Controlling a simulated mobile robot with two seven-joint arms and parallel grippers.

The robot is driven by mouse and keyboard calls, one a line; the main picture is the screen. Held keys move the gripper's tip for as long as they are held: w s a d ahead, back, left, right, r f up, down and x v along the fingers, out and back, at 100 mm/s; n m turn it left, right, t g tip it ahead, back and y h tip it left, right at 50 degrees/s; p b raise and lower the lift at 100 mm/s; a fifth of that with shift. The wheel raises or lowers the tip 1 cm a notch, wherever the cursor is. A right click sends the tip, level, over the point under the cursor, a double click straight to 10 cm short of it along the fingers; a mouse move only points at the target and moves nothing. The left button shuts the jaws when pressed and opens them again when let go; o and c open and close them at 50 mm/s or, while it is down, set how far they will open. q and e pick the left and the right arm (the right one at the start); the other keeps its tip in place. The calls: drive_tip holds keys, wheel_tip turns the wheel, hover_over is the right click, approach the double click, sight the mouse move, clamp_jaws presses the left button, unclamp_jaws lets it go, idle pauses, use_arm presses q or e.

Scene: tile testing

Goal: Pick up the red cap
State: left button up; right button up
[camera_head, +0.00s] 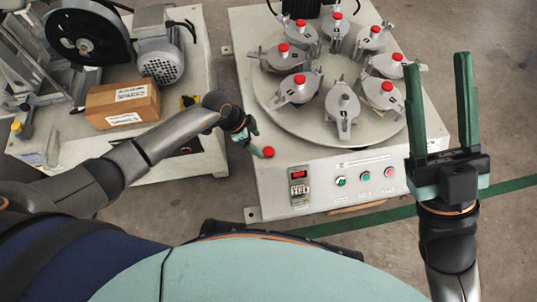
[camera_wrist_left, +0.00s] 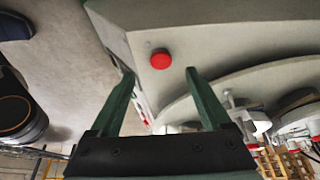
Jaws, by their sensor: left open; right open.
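A loose red cap (camera_head: 268,152) lies on the front left corner of the white machine's top (camera_head: 262,175). In the left wrist view the red cap (camera_wrist_left: 161,59) shows just beyond and between the fingertips, apart from them. My left gripper (camera_head: 252,133) is close beside the cap, on its left in the head view. In the left wrist view my left gripper (camera_wrist_left: 159,74) has its green fingers spread, with nothing between them. My right gripper (camera_head: 438,62) is open and empty, its fingers pointing up at the machine's right side.
A round turntable (camera_head: 310,130) carries several grey fixtures with red-topped knobs. The front fixture (camera_head: 342,108) has a bare grey knob. A control panel (camera_head: 340,182) is on the machine's front. At left, a cardboard box (camera_head: 122,104) and a motor (camera_head: 160,55) stand on another bench.

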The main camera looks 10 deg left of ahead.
sight(268, 151)
use_arm(q)
drive_tip(key=shift+w+d+f, duration=0.1)
drive_tip(key=shift+d+f, duration=0.15)
drive_tip(key=shift+f, duration=0.4)
drive_tip(key=b+x, duration=0.4)
drive_tip(key=shift+w+d+f, duration=0.1)
drive_tip(key=shift+d, duration=0.05)
drive_tip(key=shift+w+d+f+b, duration=0.1)
drive_tip(key=shift+d+f+b, duration=0.15)
drive_tip(key=shift+f, duration=0.2)
drive_tip(key=shift+r, duration=0.1)
use_arm(e)
drive_tip(key=f, duration=0.5)
drive_tip(key=shift+w+a+f, duration=0.2)
drive_tip(key=shift+a+f, duration=0.15)
drive_tip(key=shift+f, duration=0.05)
use_arm(q)
drive_tip(key=shift+c, duration=0.5)
clamp_jaws()
use_arm(e)
drive_tip(key=shift+r, duration=0.1)
